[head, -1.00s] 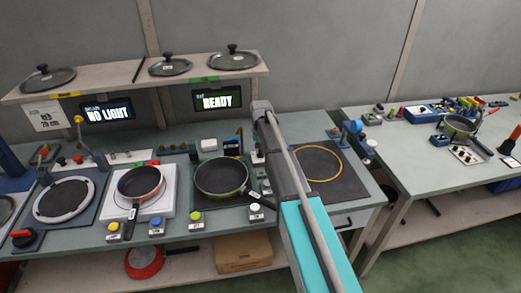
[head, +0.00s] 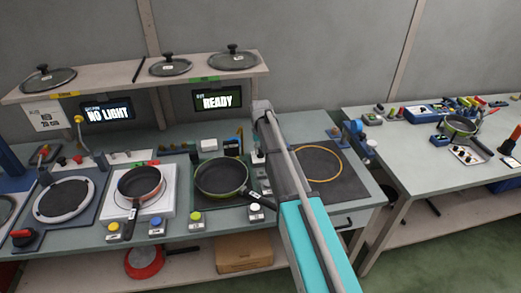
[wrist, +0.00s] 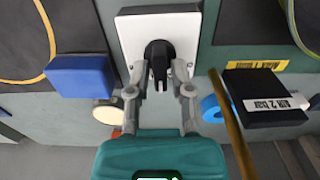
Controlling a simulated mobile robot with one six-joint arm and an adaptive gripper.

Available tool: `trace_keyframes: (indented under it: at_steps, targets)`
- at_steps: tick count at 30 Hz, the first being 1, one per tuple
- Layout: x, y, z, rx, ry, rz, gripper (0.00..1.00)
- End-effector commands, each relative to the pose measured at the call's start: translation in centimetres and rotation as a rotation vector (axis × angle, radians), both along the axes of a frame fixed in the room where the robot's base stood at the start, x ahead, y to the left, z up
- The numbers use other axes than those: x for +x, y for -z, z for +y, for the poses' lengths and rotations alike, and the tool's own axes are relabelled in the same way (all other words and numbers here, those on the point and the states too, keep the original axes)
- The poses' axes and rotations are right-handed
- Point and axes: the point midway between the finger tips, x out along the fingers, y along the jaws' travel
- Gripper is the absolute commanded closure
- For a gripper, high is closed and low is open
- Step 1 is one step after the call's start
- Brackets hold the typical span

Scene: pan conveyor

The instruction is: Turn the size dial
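A black dial knob (wrist: 159,52) stands on a white plate (wrist: 128,36) at the top middle of the wrist view. Its narrow grip points down toward my gripper (wrist: 160,72). My gripper's two grey fingers are apart, one on either side of the knob's grip, with a small gap seeming to show on each side. I cannot tell for sure whether a finger touches it. In the head view my arm hides the gripper's fingertips and the dial.
In the wrist view, a blue block (wrist: 82,77) is left of the plate and a black labelled box (wrist: 262,97) right. In the head view, a pan (head: 221,177) stands left of my arm, and a dark mat with a yellow ring (head: 345,180) lies right. One screen (head: 217,101) reads READY.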

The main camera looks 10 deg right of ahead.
Motion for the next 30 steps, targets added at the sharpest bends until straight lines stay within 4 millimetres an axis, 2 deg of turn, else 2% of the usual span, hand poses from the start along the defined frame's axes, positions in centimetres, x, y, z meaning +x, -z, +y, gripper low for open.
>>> trace_keyframes:
  at_steps: [1, 2, 17, 30]
  targets:
    - [0.0, 0.0, 0.01, 0.0, 0.0, 0.0, 0.53]
    - [0.0, 0.0, 0.01, 0.0, 0.0, 0.0, 0.49]
    - [0.0, 0.0, 0.04, 0.0, 0.014, 0.0, 0.49]
    - [-0.01, 0.0, -0.01, 0.0, 0.208, 0.0, 0.49]
